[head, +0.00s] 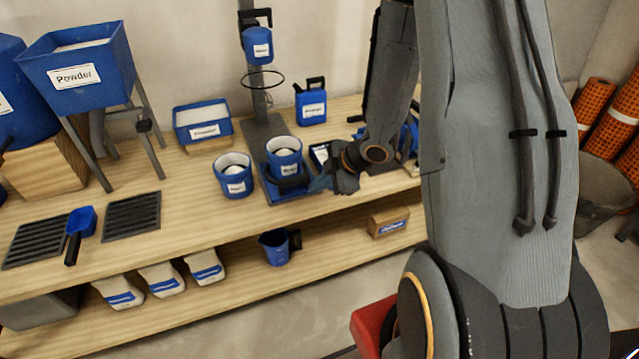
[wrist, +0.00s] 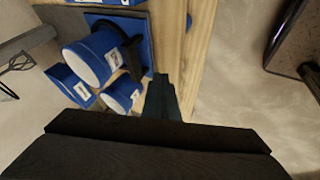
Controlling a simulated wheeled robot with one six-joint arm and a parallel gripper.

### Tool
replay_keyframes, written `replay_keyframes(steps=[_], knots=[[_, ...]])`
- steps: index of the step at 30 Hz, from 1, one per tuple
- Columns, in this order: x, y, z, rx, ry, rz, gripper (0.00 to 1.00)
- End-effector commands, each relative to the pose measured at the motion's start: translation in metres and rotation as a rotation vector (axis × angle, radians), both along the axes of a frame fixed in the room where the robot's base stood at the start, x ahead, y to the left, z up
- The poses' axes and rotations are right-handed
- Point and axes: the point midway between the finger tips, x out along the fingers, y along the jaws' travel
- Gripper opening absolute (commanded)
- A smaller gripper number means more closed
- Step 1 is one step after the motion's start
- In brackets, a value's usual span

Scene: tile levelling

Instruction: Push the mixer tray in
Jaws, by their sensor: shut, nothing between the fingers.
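The mixer (head: 263,90) stands at the back of the workbench, a grey column with a blue head and a ring. Its blue tray (head: 275,197) sits low at the column's foot, with its front part near the bench's front edge. A blue bucket (head: 284,160) with white contents stands on the tray. My gripper (head: 318,185) is shut and empty, low at the right front side of the tray. Whether it touches the tray I cannot tell. In the wrist view the shut fingers (wrist: 162,92) point toward the bench edge, beside blue containers (wrist: 90,60).
A second blue bucket (head: 233,176) stands left of the tray. A blue box (head: 203,122) and a jug (head: 311,103) are behind. A lower shelf holds a blue pitcher (head: 277,246), a small carton (head: 389,223) and white bags (head: 162,280). Other items right of my gripper are partly hidden by my arm.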

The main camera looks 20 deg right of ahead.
Motion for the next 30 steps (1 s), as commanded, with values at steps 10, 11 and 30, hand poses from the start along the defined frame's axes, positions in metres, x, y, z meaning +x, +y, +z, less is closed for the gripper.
replay_keyframes(steps=[10,11,30], knots=[[0.037,0.023,-0.043,-0.001,-0.002,0.004,0.00],[0.041,0.023,-0.043,-0.001,-0.002,0.004,0.00],[0.066,0.023,-0.044,-0.001,0.001,0.003,0.00]])
